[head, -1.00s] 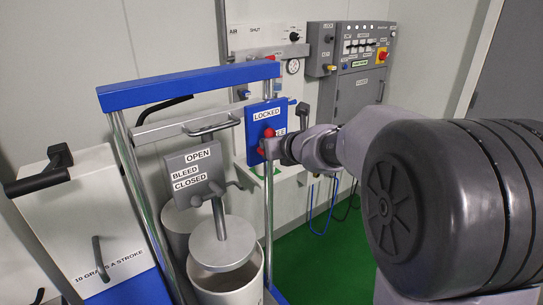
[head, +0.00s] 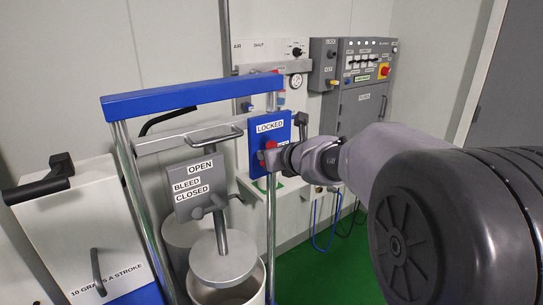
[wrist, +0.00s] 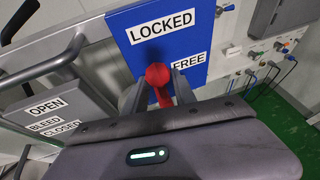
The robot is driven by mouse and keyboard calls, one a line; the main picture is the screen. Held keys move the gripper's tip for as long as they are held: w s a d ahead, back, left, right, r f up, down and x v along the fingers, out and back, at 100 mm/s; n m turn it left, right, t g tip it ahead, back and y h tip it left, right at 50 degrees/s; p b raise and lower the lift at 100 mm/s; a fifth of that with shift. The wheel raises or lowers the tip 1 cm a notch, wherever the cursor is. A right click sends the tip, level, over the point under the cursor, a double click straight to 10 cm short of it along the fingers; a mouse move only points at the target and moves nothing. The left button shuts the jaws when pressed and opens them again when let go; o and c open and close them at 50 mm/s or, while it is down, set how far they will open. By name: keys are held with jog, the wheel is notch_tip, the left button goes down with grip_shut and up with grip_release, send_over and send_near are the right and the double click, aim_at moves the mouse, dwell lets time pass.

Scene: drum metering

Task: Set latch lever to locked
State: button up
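The latch lever is red with a round knob (wrist: 157,74) and a short red arm below it. It sits on a blue plate (wrist: 175,35) marked LOCKED at the top and FREE at the right. In the wrist view the knob is below the word LOCKED and left of FREE. My gripper (wrist: 158,88) has one finger on each side of the lever, with narrow gaps showing; contact at the tips is not clear. In the head view my gripper (head: 265,159) is at the blue plate (head: 257,141), partly hiding the lever (head: 270,145).
A blue-topped metal frame (head: 195,93) stands left of my arm, with a grey OPEN/BLEED/CLOSED plate (head: 203,180) and a drum (head: 235,290) below. A grey control cabinet (head: 357,105) is on the back wall. Green floor (head: 335,260) shows at the lower right.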

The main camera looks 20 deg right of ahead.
jog(key=shift+f, duration=0.15)
jog(key=shift+s, duration=0.25)
jog(key=p+v, duration=0.5)
jog(key=v, duration=1.2)
jog(key=shift+w+d, duration=0.1)
